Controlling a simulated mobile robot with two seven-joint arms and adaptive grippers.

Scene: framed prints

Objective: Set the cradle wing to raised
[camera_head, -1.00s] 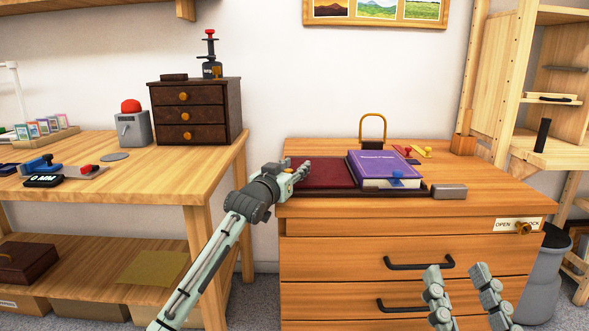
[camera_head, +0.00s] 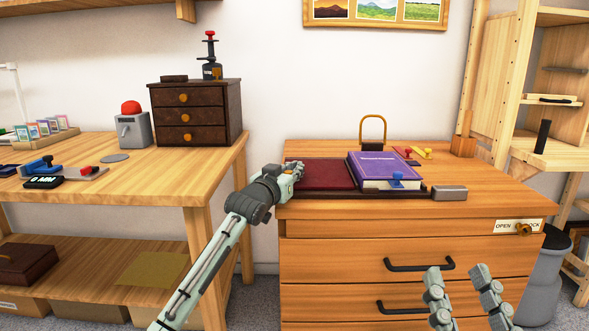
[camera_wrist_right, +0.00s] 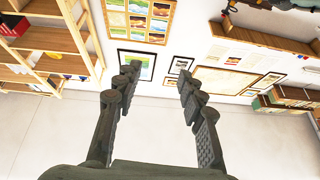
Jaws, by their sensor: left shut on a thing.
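The book cradle has a dark red left wing (camera_head: 325,173) lying flat, or nearly so, on top of the wooden drawer cabinet. A purple book (camera_head: 381,168) lies on its right part, with a blue knob (camera_head: 397,179) at the front of the book. My left gripper (camera_head: 296,169) is at the wing's left edge and is shut on it; the fingertips are small, so the exact grip is hard to make out. My right gripper (camera_head: 457,268) is in front of the drawers, away from the cradle. In the right wrist view it is open and empty (camera_wrist_right: 157,73).
A grey block (camera_head: 449,192) sits right of the cradle. A brass hoop (camera_head: 373,129) and red and yellow small items (camera_head: 415,153) stand behind. The wooden cabinet's (camera_head: 490,185) right top is clear. A side table (camera_head: 190,160) stands left of my left arm.

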